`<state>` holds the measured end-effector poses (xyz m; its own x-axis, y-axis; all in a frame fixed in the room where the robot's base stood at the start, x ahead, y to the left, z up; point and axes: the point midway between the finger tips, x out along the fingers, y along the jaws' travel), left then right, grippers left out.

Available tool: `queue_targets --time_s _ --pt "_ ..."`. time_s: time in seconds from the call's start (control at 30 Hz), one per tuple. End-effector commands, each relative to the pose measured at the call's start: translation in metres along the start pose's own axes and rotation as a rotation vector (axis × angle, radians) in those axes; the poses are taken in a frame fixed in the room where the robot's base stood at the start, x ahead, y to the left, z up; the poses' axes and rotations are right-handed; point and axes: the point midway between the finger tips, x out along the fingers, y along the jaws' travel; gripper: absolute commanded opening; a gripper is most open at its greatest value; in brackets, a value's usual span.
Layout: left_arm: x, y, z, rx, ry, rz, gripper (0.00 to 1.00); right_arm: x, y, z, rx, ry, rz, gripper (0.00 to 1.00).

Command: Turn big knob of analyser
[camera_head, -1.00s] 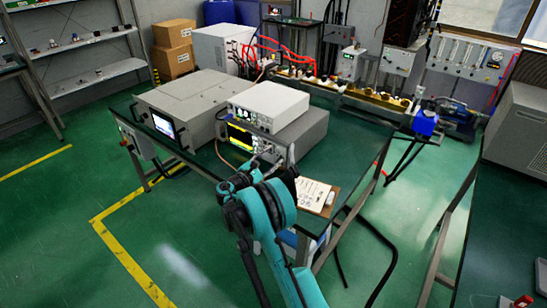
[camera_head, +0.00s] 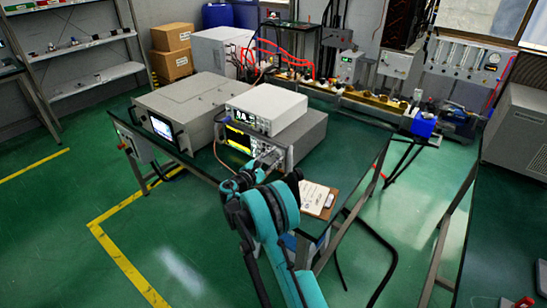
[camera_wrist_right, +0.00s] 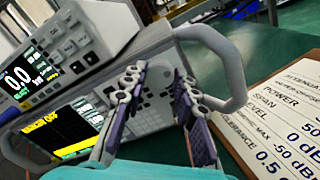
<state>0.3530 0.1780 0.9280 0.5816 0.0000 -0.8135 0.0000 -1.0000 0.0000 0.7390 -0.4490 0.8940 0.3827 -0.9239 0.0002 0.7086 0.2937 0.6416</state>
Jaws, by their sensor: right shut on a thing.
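The analyser (camera_head: 308,138) is the lower grey box with a dark screen and yellow trace, on the green table. It fills the middle of the right wrist view, with its screen (camera_wrist_right: 58,130) on the left and a keypad right of it. My right gripper (camera_head: 266,160) is at the right part of its front panel. In the right wrist view its two fingers (camera_wrist_right: 158,92) straddle the big knob (camera_wrist_right: 158,76), shut on it. The fingers and the angle hide much of the knob. My left gripper is not in view.
A white unit (camera_head: 268,107) with a digital display stands on the analyser. A large grey box (camera_head: 188,108) with a monitor is to its left. A grey handle (camera_wrist_right: 232,70) curves beside the fingers. A clipboard sheet (camera_head: 313,197) lies right of the gripper.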

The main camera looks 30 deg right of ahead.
Motion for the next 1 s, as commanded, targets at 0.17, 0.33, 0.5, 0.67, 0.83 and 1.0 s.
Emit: queue_targets --time_s 0.17,0.33,0.5,0.67,0.83,1.0 --pt "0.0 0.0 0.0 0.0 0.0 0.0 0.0 0.0 -0.0003 0.0 0.075 0.0 -0.001 0.0" --pt "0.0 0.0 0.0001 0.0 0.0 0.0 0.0 0.0 -0.0003 -0.0001 0.196 0.0 -0.001 0.0" --pt "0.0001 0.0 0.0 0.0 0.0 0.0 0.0 0.0 -0.0003 -0.0001 0.335 0.0 -0.001 0.0" --pt "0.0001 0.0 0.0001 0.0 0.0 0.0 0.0 0.0 -0.0004 -0.0001 0.456 0.0 -0.001 0.0" --pt "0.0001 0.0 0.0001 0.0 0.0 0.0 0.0 -0.0001 -0.0004 -0.0002 0.559 0.0 -0.001 0.0" --pt "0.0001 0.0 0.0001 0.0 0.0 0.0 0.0 -0.0001 -0.0005 -0.0002 0.631 0.0 -0.001 0.0"
